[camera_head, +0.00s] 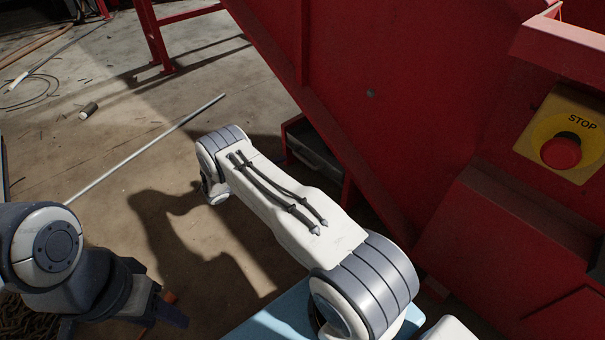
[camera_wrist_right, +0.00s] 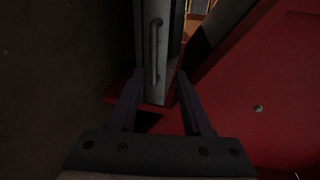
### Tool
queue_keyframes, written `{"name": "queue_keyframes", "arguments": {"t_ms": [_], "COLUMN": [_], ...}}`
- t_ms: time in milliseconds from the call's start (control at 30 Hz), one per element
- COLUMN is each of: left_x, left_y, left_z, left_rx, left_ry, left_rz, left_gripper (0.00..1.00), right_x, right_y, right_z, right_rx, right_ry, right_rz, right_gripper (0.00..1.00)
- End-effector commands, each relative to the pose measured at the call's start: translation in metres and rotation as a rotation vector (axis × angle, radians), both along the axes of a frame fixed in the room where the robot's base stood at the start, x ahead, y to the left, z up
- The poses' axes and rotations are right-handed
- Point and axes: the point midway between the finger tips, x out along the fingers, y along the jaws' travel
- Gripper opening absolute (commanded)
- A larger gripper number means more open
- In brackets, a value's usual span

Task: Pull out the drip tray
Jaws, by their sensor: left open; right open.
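The drip tray (camera_head: 314,146) shows in the head view as a dark, narrow box under the red machine, partly hidden by my right arm. In the right wrist view its grey front (camera_wrist_right: 149,91) carries an upright-looking bar handle (camera_wrist_right: 154,50). My right gripper (camera_wrist_right: 158,77) is open, with a finger on each side of the handle's lower part in the picture. No contact shows, and the depth between them is hard to tell. The right gripper is hidden in the head view. My left gripper (camera_head: 118,322) is open and empty at the lower left, away from the tray.
The red machine (camera_head: 400,95) fills the right side, with a yellow STOP box (camera_head: 572,130). A long pale rod (camera_head: 150,147) and a small cylinder (camera_head: 89,111) lie on the concrete floor. A red stand (camera_head: 156,35) is at the back.

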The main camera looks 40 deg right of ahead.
Motion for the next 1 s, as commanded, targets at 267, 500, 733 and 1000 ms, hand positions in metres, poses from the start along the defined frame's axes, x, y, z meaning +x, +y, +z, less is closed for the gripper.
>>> {"name": "queue_keyframes", "arguments": {"t_ms": [267, 500, 733, 1000], "left_x": [0.000, 0.000, 0.000, 0.000], "left_y": [0.000, 0.000, 0.000, 0.000], "left_z": [-0.020, -0.046, -0.062, -0.064], "left_rx": [-0.001, -0.001, -0.001, 0.000], "left_ry": [-0.001, -0.001, -0.001, 0.000], "left_rz": [0.000, 0.000, 0.000, 0.000], "left_gripper": [0.50, 0.50, 0.50, 0.50], "right_x": [0.001, 0.004, 0.007, 0.008], "right_y": [-0.025, -0.069, -0.100, -0.109], "right_z": [-0.023, -0.035, -0.039, -0.038], "right_rx": [-0.027, -0.024, -0.024, -0.024], "right_ry": [0.046, 0.045, 0.043, 0.044], "right_rz": [0.017, 0.016, 0.017, 0.020], "right_gripper": [0.49, 0.49, 0.49, 0.49]}}
